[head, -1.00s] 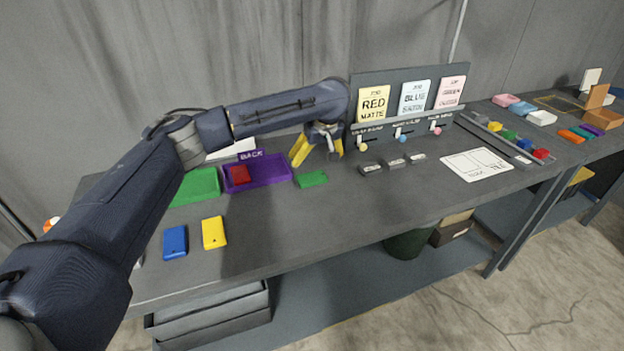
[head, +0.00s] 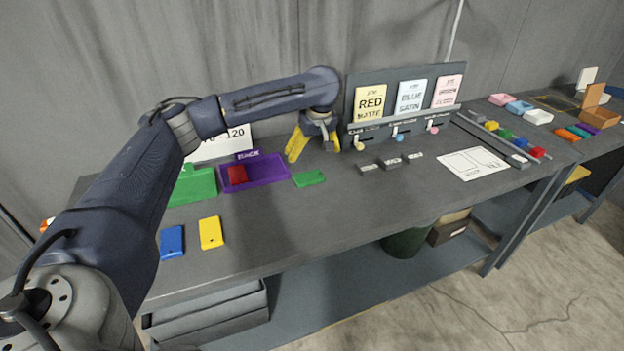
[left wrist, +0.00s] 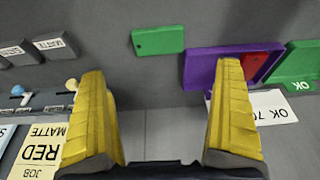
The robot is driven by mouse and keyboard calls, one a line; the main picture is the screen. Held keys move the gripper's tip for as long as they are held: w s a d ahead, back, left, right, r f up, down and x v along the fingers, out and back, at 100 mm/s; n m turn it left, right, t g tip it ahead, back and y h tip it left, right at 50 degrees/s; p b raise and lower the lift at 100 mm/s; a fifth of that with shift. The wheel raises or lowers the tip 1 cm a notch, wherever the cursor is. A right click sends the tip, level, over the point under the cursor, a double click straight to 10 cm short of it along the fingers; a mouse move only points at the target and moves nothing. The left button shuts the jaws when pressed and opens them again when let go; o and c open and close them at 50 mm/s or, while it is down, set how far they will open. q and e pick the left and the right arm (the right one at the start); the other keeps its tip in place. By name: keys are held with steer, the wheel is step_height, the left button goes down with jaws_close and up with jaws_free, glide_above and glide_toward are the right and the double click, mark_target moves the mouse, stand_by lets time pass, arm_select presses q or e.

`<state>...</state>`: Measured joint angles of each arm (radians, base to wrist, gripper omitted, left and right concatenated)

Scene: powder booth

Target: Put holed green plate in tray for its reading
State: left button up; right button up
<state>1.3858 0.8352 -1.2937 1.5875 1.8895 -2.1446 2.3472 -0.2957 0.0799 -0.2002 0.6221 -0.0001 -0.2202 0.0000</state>
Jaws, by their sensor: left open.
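The green plate (head: 308,178) lies flat on the bench, right of the purple tray (head: 270,172), with a small hole near one end in the left wrist view (left wrist: 158,41). The purple tray is marked BACK and holds a red plate (head: 237,174). A green tray (head: 195,187) stands left of it, marked OK in the left wrist view (left wrist: 292,68). My left gripper (head: 313,150) has yellow fingers, open and empty, pointing down behind the green plate and apart from it. Between the fingers in the left wrist view (left wrist: 163,80) is bare bench. My right gripper is out of view.
A blue plate (head: 172,242) and a yellow plate (head: 211,232) lie at the bench front. A white sign (head: 228,143) stands behind the trays. A card panel with sliders (head: 403,105) stands right of my gripper; small grey blocks (head: 391,163) lie before it.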

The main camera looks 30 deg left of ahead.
mark_target(309, 177)
arm_select(q)
steer(key=shift+x, duration=6.75)
steer(key=shift+w+d, duration=0.1)
steer(key=shift+w, duration=0.1)
steer(key=shift+r, duration=0.1)
steer(key=c, duration=1.3)
steer(key=shift+o, duration=0.2)
